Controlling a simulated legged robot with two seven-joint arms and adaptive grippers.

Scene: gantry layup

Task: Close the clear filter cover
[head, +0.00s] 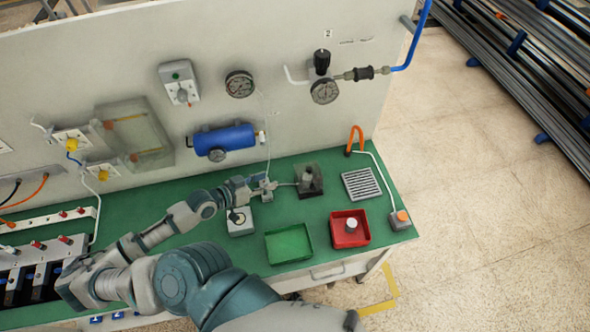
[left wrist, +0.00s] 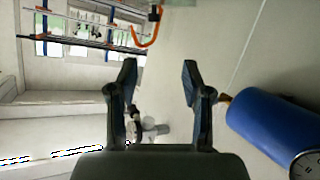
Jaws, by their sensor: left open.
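A see-through, greyish cover panel (head: 135,140) stands on the wall board at the left of the head view. A small dark block (head: 308,180) with a grey part and a partly see-through back stands on the green bench. I cannot tell for sure which is the filter cover. My left gripper (head: 270,187) is just left of the dark block, low over the bench and apart from the wall panel. In the left wrist view its two fingers (left wrist: 160,75) are spread and empty. My right gripper is not in view.
A blue cylinder (head: 224,138) is on the board above my left gripper; it also shows in the left wrist view (left wrist: 265,130). A green tray (head: 289,245), a red bin (head: 349,229) and a grey grille (head: 361,184) are on the bench. Gauges are on the board.

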